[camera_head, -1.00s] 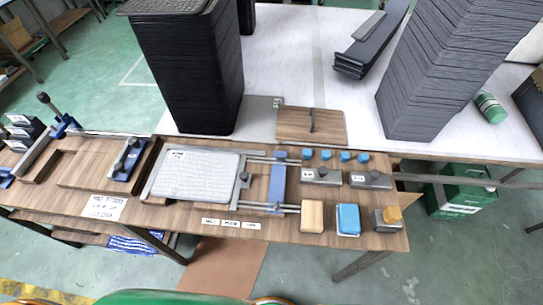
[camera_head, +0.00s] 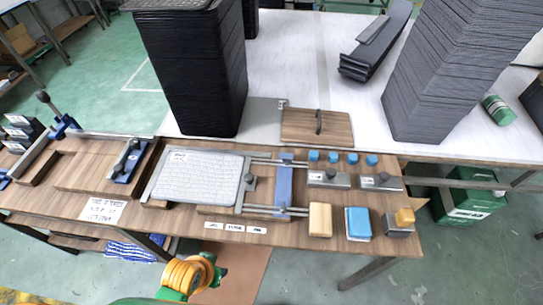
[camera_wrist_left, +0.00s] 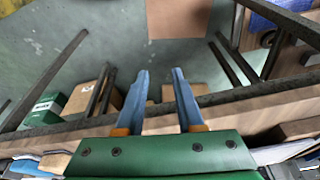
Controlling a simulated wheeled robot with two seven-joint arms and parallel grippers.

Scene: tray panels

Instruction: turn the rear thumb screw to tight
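A blue crossbar (camera_head: 283,183) spans two metal rails on the bench, right of a grey textured panel (camera_head: 203,178). Small dark fittings sit at its rear end (camera_head: 286,158) and front end (camera_head: 282,208); the rear one appears to be the rear thumb screw, but it is too small to tell how tight it is. My left arm (camera_head: 188,275), green and orange, shows at the bottom of the head view, in front of the bench. My left gripper (camera_wrist_left: 160,74) is open and empty in the left wrist view, its blue fingers apart. My right gripper is out of view.
Blue knobs (camera_head: 343,158) stand in a row right of the crossbar. Wooden, blue and yellow-topped blocks (camera_head: 320,219) lie at the front right. Tall black tray stacks (camera_head: 195,70) stand behind. The floor before the bench is mostly clear.

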